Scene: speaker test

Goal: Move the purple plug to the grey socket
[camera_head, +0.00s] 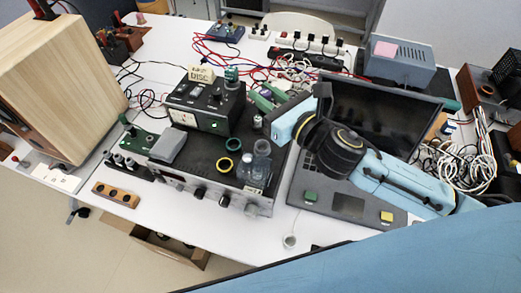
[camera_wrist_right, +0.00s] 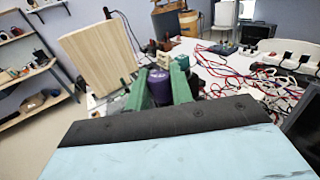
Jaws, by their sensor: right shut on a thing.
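The purple plug (camera_wrist_right: 159,87) stands between the two green fingers of my right gripper (camera_wrist_right: 160,90) in the right wrist view, and the gripper is shut on it. In the head view my right gripper (camera_head: 268,98) reaches in from the right on a blue arm, above the back right of the dark amplifier. The plug cannot be made out there. I cannot pick out the grey socket for certain. A wooden strip (camera_head: 115,194) with dark round holes lies on the table at the left front. My left gripper is not in view.
A wooden speaker (camera_head: 62,85) stands left. Cables (camera_head: 290,70) clutter the back.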

